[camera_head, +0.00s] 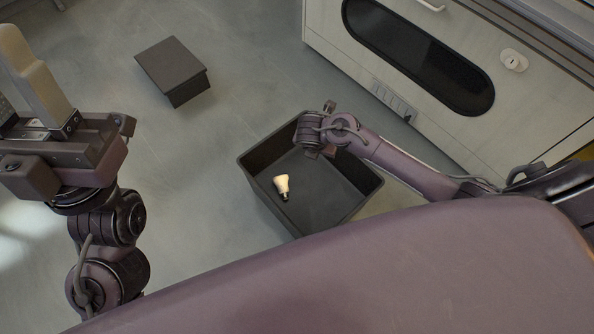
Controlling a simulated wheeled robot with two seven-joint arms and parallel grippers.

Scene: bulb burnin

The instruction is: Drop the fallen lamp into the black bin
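The lamp, a pale bulb with a dark base (282,184), shows within the outline of the black bin (264,204), near its left wall. It is tilted with its base toward the bottom of the picture. I cannot tell whether it touches the bin floor. My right gripper (321,150) is over the bin, up and right of the lamp and apart from it. Its fingers are mostly hidden by the wrist, so its opening is unclear. My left gripper (30,85) is at the left edge, far from the bin; its fingers are partly cut off.
A dark grey box (172,66) stands on the floor at the upper left. A pale cabinet (440,60) with a dark oval panel fills the upper right. Grey floor (190,170) is clear left of the bin. My own body covers the bottom.

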